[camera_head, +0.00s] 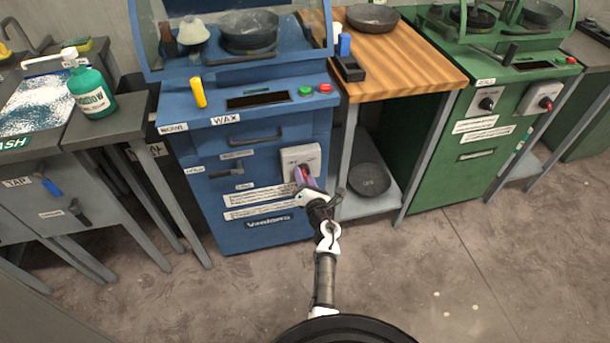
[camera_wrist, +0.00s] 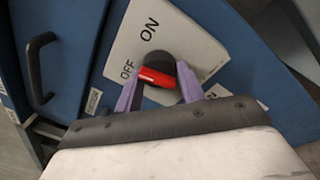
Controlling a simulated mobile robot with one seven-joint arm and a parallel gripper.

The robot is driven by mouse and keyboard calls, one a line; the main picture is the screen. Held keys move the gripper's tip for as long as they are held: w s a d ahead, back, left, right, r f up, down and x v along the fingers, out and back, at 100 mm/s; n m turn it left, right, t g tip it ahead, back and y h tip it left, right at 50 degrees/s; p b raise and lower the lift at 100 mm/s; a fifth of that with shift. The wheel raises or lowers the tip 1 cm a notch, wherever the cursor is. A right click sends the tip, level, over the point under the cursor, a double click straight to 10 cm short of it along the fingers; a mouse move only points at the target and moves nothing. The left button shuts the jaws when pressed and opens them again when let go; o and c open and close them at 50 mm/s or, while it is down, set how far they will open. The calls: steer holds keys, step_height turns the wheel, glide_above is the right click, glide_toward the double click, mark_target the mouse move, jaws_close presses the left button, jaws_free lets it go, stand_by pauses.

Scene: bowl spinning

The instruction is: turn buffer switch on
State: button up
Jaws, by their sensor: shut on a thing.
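The rotary switch sits on a light grey plate (camera_head: 300,160) on the front of the blue machine. In the wrist view the plate (camera_wrist: 165,35) reads ON and OFF beside a round dark knob with a red handle (camera_wrist: 157,77). The handle lies nearly level in the picture, with its left end near the word OFF. My gripper (camera_head: 306,177) reaches the switch from the front. In the wrist view its two purple fingers (camera_wrist: 160,84) stand on either side of the red handle and are shut on it. In the head view the gripper hides part of the knob.
The blue machine (camera_head: 265,155) has a dark handle (camera_head: 253,140) and green and red buttons on top. A wooden table (camera_head: 400,55) with a pan on its lower shelf stands to the right, then a green machine (camera_head: 440,160). The floor in front is clear.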

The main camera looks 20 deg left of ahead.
steer(key=m+p, duration=0.1)
steer(key=m, duration=0.5)
steer(key=m+t+p, duration=0.1)
steer(key=m+p, duration=0.1)
steer(key=m, duration=0.3)
steer(key=shift+s+a+r+m+h, duration=0.1)
steer(key=shift+m+h, duration=0.3)
stand_by(0.3)
steer(key=o, duration=1)
steer(key=shift+c, duration=0.2)
steer(key=shift+s, duration=0.1)
steer(key=v, duration=1.3)
steer(key=shift+s, duration=0.25)
